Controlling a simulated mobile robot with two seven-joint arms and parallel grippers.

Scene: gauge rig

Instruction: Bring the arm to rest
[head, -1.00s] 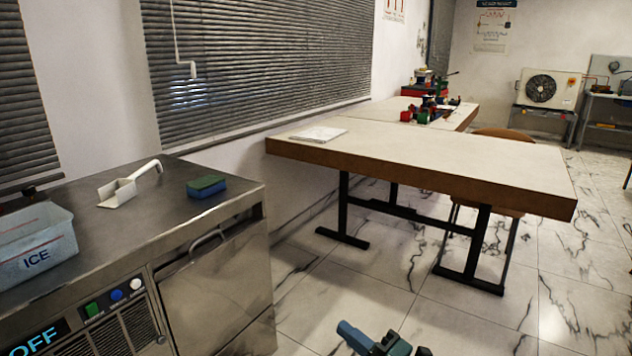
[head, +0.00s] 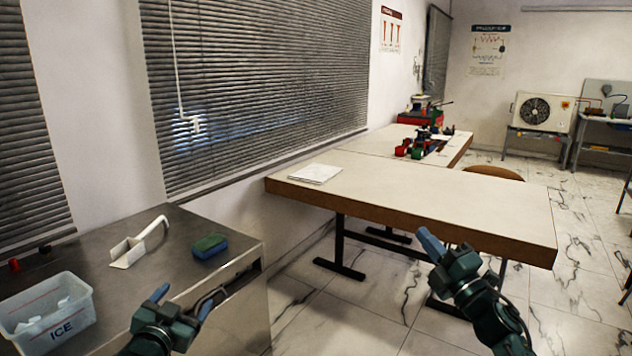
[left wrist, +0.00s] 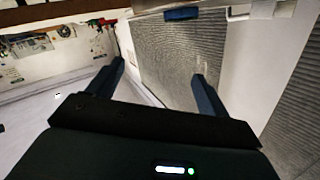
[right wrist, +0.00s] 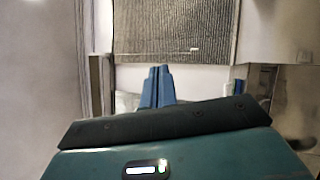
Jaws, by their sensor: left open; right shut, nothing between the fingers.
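My left gripper (head: 181,303) is at the lower left in the head view, in front of the steel counter unit. Its two blue fingers stand apart in the left wrist view (left wrist: 160,82), with nothing between them. My right gripper (head: 432,246) is raised in front of the wooden-edged table in the head view. Its fingers are closed together in the right wrist view (right wrist: 157,86) and hold nothing.
On the steel counter (head: 190,235) are a white ICE bin (head: 45,322), a white scoop (head: 138,245) and a green-and-blue sponge (head: 209,246). A table (head: 440,190) with papers (head: 316,173) stands behind my right gripper.

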